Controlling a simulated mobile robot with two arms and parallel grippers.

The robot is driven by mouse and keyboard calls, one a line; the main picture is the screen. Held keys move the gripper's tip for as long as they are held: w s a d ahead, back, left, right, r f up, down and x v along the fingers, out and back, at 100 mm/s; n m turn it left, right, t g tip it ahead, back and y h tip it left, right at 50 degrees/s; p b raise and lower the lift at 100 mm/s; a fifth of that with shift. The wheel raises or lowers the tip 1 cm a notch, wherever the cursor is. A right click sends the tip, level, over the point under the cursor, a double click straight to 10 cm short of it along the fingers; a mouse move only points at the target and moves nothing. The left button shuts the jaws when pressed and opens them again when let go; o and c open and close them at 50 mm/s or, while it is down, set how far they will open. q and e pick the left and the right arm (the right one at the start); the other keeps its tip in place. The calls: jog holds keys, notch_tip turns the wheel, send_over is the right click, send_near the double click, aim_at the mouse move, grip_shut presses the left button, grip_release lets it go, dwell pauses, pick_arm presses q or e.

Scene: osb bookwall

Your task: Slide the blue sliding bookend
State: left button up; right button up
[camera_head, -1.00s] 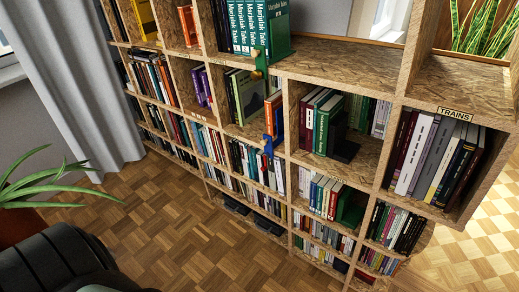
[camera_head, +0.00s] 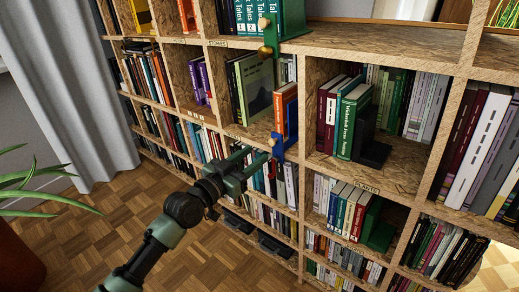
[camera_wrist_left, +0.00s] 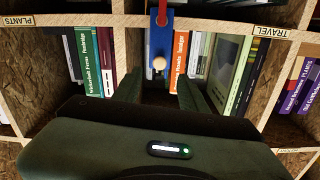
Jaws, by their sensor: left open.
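The blue sliding bookend (camera_head: 291,125) sits at the front of a shelf compartment, against orange books (camera_head: 284,103). Its blue front piece hangs over the shelf edge and carries a small pale knob. In the left wrist view the blue bookend (camera_wrist_left: 160,42) and its knob (camera_wrist_left: 159,63) lie straight ahead, between the fingers in the picture. My left gripper (camera_head: 259,156) is open and empty, just below and left of the knob in the head view. It also shows in the left wrist view (camera_wrist_left: 159,92). My right gripper is out of view.
A green bookend (camera_head: 292,18) with a brass knob stands on the shelf above. A black bookend (camera_head: 372,150) holds books in the compartment to the right. A tall green-covered book (camera_head: 255,88) leans left of the orange books.

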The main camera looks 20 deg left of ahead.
aim_at(271, 143)
pick_arm(q)
jog(key=x, duration=0.6)
jog(key=shift+w+d+f+b, duration=0.1)
jog(key=shift+w+b, duration=0.2)
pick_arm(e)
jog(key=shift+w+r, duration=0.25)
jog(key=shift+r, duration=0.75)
pick_arm(q)
grip_shut()
